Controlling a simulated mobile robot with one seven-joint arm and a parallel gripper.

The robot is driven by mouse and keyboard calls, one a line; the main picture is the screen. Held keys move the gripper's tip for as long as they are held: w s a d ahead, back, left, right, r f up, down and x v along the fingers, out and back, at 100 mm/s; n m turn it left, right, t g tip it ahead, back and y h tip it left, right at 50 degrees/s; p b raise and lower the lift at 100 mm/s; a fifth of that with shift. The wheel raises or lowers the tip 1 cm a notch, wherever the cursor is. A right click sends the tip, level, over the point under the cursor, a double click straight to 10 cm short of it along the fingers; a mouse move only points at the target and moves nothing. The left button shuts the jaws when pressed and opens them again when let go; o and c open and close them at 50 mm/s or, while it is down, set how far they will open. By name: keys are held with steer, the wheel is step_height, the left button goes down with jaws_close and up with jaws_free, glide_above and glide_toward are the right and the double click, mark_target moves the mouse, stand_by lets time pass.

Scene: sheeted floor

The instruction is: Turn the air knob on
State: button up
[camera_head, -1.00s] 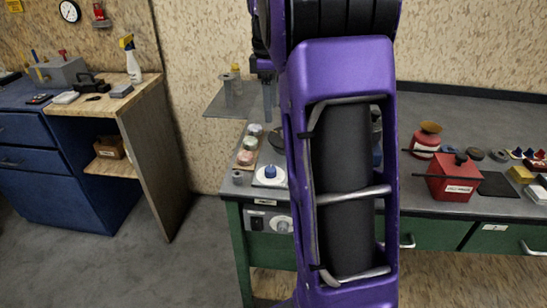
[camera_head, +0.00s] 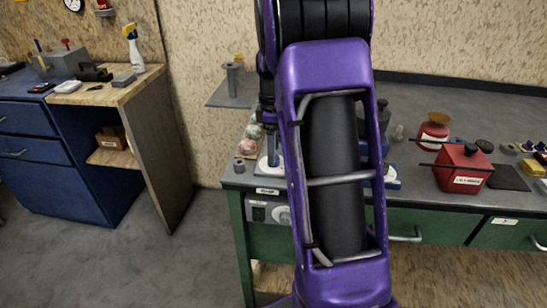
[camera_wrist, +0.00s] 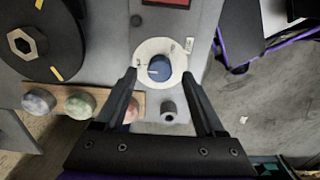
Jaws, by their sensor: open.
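A blue knob (camera_wrist: 159,68) sits on a round white dial plate (camera_wrist: 148,50) with small markings on its face. In the wrist view, my gripper (camera_wrist: 158,77) is open, with one finger on each side of the knob and nothing held. The fingertips look apart from the knob; their exact height above the plate cannot be told. In the head view, the white plate (camera_head: 262,168) shows at the bench's left end, and my arm and finger mostly hide the knob.
A wooden strip with several coloured round pieces (camera_wrist: 80,103) and a small grey cylinder (camera_wrist: 168,112) lie close to the dial. A large black disc (camera_wrist: 38,40) is at the left. A red box (camera_head: 463,168) stands farther right on the bench.

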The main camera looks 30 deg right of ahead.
steer(key=shift+f, duration=1.15)
jaws_close()
